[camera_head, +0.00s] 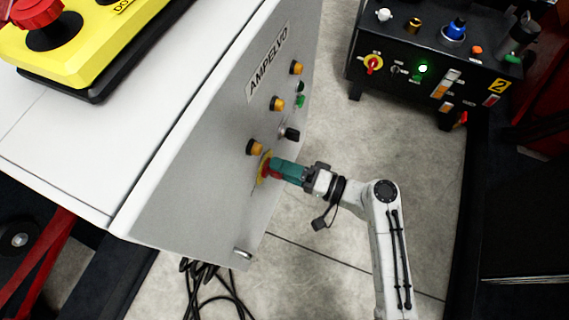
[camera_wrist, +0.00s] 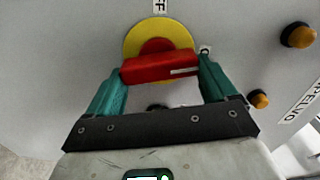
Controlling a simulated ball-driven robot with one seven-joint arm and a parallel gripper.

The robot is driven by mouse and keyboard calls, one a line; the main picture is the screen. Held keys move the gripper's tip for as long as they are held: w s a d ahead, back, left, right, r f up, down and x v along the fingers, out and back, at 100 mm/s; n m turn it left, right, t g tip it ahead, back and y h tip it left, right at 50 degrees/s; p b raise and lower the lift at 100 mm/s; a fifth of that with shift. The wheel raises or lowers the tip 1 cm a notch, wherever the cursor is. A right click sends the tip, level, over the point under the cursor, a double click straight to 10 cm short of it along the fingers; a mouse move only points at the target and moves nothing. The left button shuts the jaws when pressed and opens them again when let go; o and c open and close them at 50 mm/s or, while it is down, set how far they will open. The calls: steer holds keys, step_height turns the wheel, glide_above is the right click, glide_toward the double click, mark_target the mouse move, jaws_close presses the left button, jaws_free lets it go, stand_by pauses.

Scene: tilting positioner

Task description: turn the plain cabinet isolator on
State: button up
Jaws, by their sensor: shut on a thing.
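The isolator is a red handle (camera_wrist: 157,68) on a yellow disc (camera_wrist: 160,26), set on the grey cabinet front (camera_head: 205,165) marked AMPELVO. My gripper (camera_head: 277,168) reaches it from the right in the head view. Its teal fingers stand on both sides of the red handle in the wrist view and are shut on it. The handle lies crosswise there, slightly tilted, its white mark at the right end. A label ending in "FF" is above the disc; another label at the right is partly hidden by a finger. The fingers mostly hide the handle in the head view.
Amber lamps (camera_head: 255,147) and a black selector (camera_head: 291,134) sit close by on the cabinet. Black cables (camera_head: 205,285) lie below.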

steer(key=shift+w+m+p, duration=0.15)
steer(key=shift+m+p, duration=0.45)
steer(key=shift+m, duration=0.5)
steer(key=o, duration=0.8)
steer(key=shift+f, duration=0.1)
steer(key=shift+o, duration=0.2)
steer(key=v, duration=1)
steer(key=shift+d+p, duration=0.3)
steer(key=shift+d, duration=0.05)
